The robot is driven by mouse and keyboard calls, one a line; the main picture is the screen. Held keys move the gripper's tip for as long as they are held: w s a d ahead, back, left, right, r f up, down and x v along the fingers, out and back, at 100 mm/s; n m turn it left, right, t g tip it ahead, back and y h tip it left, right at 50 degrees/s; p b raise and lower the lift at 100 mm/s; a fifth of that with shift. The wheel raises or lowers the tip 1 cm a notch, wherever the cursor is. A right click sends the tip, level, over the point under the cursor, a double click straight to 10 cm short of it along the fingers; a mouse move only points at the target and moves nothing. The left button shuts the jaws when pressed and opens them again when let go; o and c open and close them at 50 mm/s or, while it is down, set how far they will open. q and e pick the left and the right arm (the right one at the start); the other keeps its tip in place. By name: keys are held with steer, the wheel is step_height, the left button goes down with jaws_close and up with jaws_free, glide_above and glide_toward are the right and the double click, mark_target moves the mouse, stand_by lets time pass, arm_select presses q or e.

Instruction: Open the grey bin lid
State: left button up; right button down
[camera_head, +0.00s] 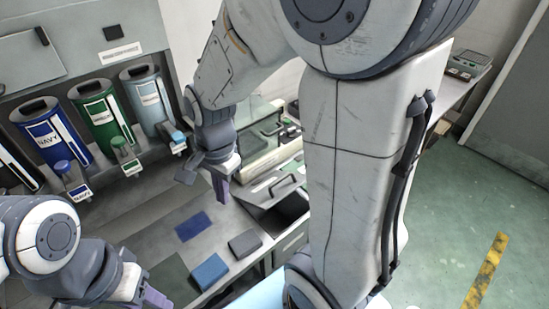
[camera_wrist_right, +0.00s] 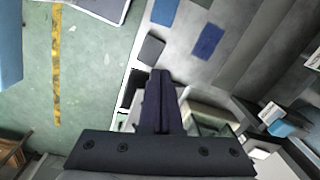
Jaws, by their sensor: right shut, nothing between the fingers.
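A grey lid (camera_head: 262,192) with a dark handle is at the right end of the grey counter in the head view. It looks tilted up behind a dark bin opening (camera_head: 291,211); my right arm partly covers this area. The opening also shows as a dark patch (camera_wrist_right: 132,88) left of the fingers in the right wrist view. My right gripper (camera_head: 222,192) is shut and empty, pointing down just left of the lid, apparently apart from it. Its fingers (camera_wrist_right: 160,76) are together in the wrist view. My left gripper (camera_head: 154,298) is low at the left; its jaws are unclear.
Navy (camera_head: 46,133), green (camera_head: 101,113) and light blue (camera_head: 149,96) cylinders stand along the back panel. A navy patch (camera_head: 193,226), a grey block (camera_head: 245,244) and a blue block (camera_head: 209,271) lie on the counter. A glass-sided case (camera_head: 262,135) stands behind the lid. Green floor is free at right.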

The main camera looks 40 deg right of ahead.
steer(key=w+d+m+p, duration=0.1)
steer(key=w+d+m, duration=0.2)
steer(key=d+m, duration=0.65)
steer(key=m+p, duration=0.2)
steer(key=m, duration=1)
glide_toward(287, 188)
steer(key=shift+h, duration=0.3)
steer(key=f, duration=0.3)
steer(key=f+p, duration=0.1)
steer(key=f, duration=0.1)
steer(key=shift+w+a+f, duration=0.15)
steer(key=shift+a+f, duration=0.1)
steer(key=shift+f, duration=0.05)
